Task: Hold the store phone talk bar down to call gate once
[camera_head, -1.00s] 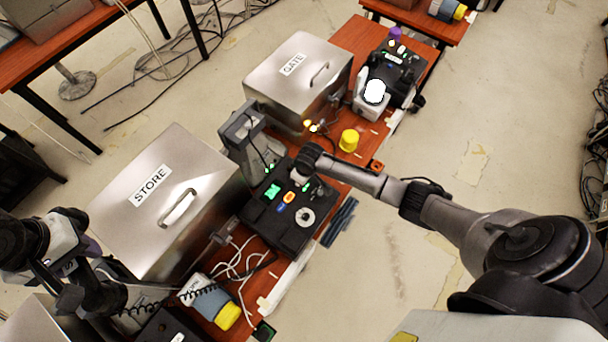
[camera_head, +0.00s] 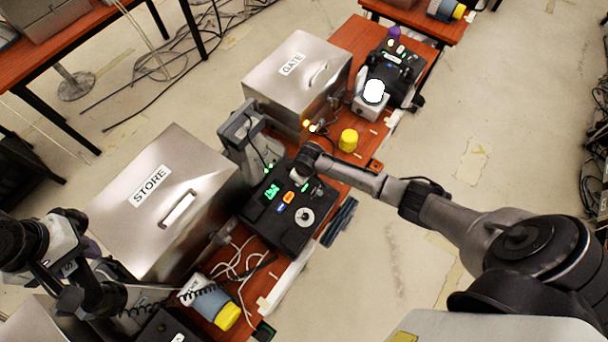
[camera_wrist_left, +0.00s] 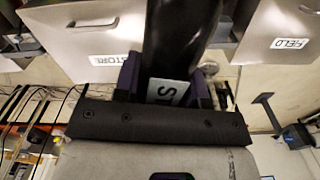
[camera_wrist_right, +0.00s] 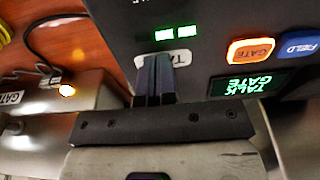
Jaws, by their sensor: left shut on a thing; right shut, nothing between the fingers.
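The store phone (camera_head: 267,222) is a black desk unit beside the metal STORE box (camera_head: 150,200). My right gripper (camera_wrist_right: 155,75) is shut and empty, its tips over the pale talk bar (camera_wrist_right: 178,59), whose label is partly covered. They appear to touch it; how far it is pressed cannot be told. The phone's screen (camera_wrist_right: 240,84) reads TALK GATE in green. The orange GATE key (camera_wrist_right: 251,51) is lit, beside the blue FIELD key (camera_wrist_right: 300,45). My left gripper (camera_wrist_left: 170,78) is shut on a black handset (camera_wrist_left: 187,35) with a white label starting "ST".
A metal GATE box (camera_head: 298,78) stands farther back, with an amber lamp (camera_head: 310,126) lit near it. A yellow cup-like object (camera_head: 348,140) stands beside the phone. Loose white cables (camera_head: 235,262) and a yellow-ended cylinder (camera_head: 215,305) lie on the near table.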

